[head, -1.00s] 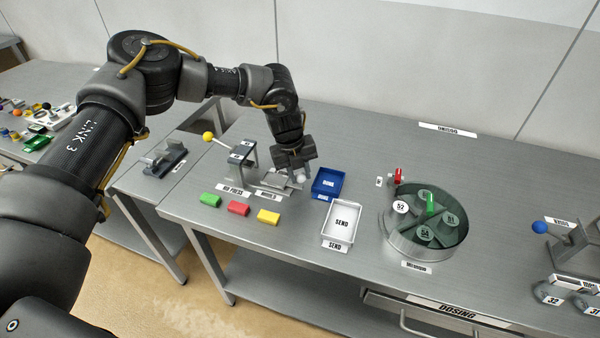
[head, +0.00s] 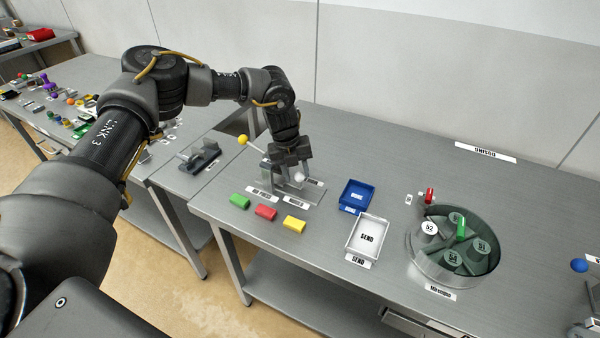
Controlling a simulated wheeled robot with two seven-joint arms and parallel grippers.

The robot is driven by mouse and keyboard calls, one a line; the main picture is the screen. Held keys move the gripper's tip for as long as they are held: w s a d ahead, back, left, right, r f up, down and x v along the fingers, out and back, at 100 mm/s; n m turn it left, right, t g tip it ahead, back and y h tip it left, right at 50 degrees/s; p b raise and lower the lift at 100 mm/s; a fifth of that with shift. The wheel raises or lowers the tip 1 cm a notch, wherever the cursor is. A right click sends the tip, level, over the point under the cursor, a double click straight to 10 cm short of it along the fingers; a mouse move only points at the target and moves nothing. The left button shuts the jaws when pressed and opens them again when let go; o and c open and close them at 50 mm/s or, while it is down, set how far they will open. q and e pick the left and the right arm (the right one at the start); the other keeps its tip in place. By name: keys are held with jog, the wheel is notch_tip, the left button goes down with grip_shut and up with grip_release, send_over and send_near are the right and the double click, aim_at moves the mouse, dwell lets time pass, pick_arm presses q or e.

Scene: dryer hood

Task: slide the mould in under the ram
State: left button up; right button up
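The press (head: 263,166), labelled as a press, stands on the steel table with a yellow-balled lever (head: 243,141) up at its left. The mould's white knob (head: 298,177) shows just below my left gripper (head: 293,172), close to the right side of the press. The gripper hides most of the mould and the ram, so I cannot tell how far under the ram the mould is. The gripper is down at the knob; whether its fingers are closed on it is not clear. My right gripper is out of view.
Green (head: 240,201), red (head: 265,212) and yellow (head: 294,223) blocks lie along the front edge. A blue tray (head: 357,192) and a white SEND tray (head: 368,238) stand to the right, before a round carousel (head: 412,250). A grey fixture (head: 200,155) stands left of the press.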

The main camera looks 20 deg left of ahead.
pick_arm(q)
jog(key=shift+o, duration=0.7)
jog(key=shift+d, duration=0.1)
jog(key=shift+r, duration=0.25)
notch_tip(320, 180, up, 10)
jog(key=s+a+b, duration=0.1)
jog(key=a, duration=0.1)
jog(key=shift+b, duration=0.3)
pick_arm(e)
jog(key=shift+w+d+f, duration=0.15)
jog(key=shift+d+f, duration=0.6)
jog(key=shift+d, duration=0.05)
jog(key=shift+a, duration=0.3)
